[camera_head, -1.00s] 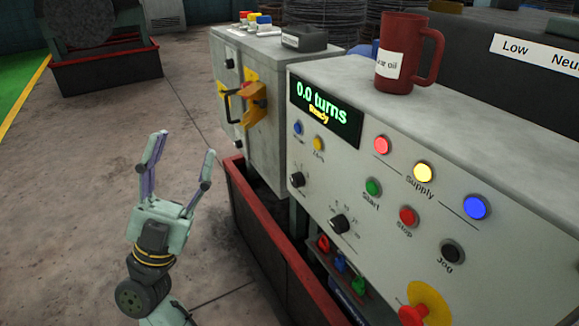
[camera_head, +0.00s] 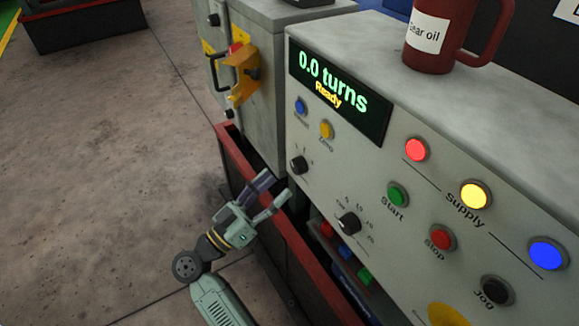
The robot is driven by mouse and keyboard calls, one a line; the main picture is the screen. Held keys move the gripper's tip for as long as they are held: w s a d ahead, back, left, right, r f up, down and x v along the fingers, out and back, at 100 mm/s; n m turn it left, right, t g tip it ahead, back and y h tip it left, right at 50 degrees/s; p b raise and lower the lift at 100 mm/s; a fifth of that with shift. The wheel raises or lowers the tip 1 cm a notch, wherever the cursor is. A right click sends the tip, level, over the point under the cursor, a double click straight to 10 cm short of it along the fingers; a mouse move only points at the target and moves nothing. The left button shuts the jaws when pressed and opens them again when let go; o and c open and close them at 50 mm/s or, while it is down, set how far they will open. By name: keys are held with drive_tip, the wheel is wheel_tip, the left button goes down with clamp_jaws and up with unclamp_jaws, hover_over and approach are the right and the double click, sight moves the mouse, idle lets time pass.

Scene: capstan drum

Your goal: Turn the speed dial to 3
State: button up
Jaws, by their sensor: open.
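Two black dials sit on the left part of the grey control panel (camera_head: 450,170). The upper dial (camera_head: 298,166) is below the blue and yellow buttons, and its marks are too small to read. The lower dial (camera_head: 348,224) has several marks around it, seemingly numbers such as 10 and 20. No speed label is readable on either. My gripper (camera_head: 276,190) is open and empty. In the picture its fingertips are just left of and below the upper dial, pointing up and right toward the panel. I see no contact with either dial.
The display (camera_head: 337,90) reads "0.0 turns" and "Ready". A red mug (camera_head: 455,30) stands on the panel's top. Start (camera_head: 397,195) and Stop (camera_head: 441,238) buttons lie right of the dials. A red-edged trough (camera_head: 252,200) runs below.

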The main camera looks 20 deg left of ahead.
sight(294, 168)
drive_tip(key=shift+p+x, duration=0.55)
drive_tip(key=shift+x, duration=2.25)
drive_tip(key=shift+c, duration=0.5)
drive_tip(key=shift+a, duration=0.1)
drive_tip(key=c, duration=1.1)
